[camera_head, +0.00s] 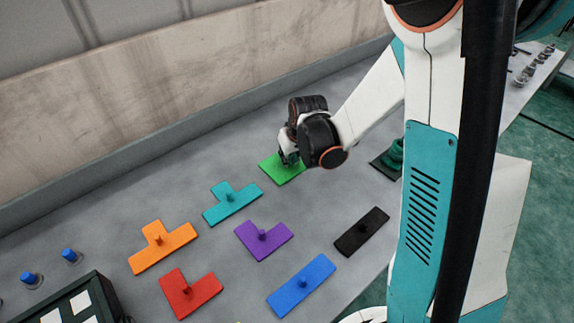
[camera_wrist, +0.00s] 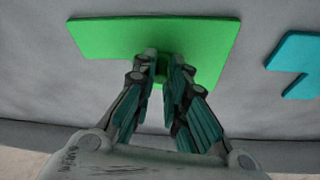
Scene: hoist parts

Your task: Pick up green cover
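My gripper (camera_head: 287,160) points down over the plate. In the wrist view my gripper (camera_wrist: 164,62) has its two fingers close together, one on each side of the knob, and they appear to touch it. The plate looks flat at table level; I cannot see any gap beneath it.
A teal T-shaped cover (camera_head: 232,203) lies nearby, also seen in the wrist view (camera_wrist: 298,62). Purple (camera_head: 265,240), orange (camera_head: 160,246), red (camera_head: 190,293), blue (camera_head: 301,286) and black (camera_head: 362,232) covers lie farther off. A wall (camera_head: 150,90) runs behind the table.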

